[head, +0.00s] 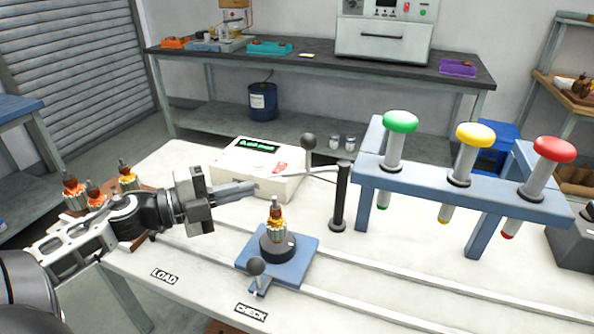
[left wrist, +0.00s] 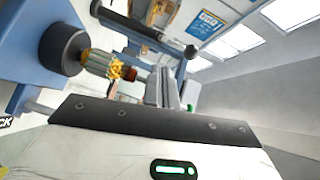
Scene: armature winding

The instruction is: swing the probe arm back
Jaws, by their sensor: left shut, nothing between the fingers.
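The probe arm (head: 318,172) is a thin bar reaching left from the top of a black post (head: 340,200), with a dark ball knob (head: 309,142) standing above it. The post also shows in the left wrist view (left wrist: 135,28). An armature (head: 277,222) with copper-coloured windings stands upright on the black holder of the blue check fixture (head: 305,245); it also shows in the left wrist view (left wrist: 108,67). My left gripper (head: 254,187) is shut and empty, left of the knob and apart from it, above and behind the armature. My right gripper is not in view.
A white tester box (head: 250,165) with a green display stands behind my left gripper. A blue stand (head: 455,190) with green, yellow and red plungers is to the right. Several armatures (head: 95,192) stand at the left. The front right of the table is clear apart from rails.

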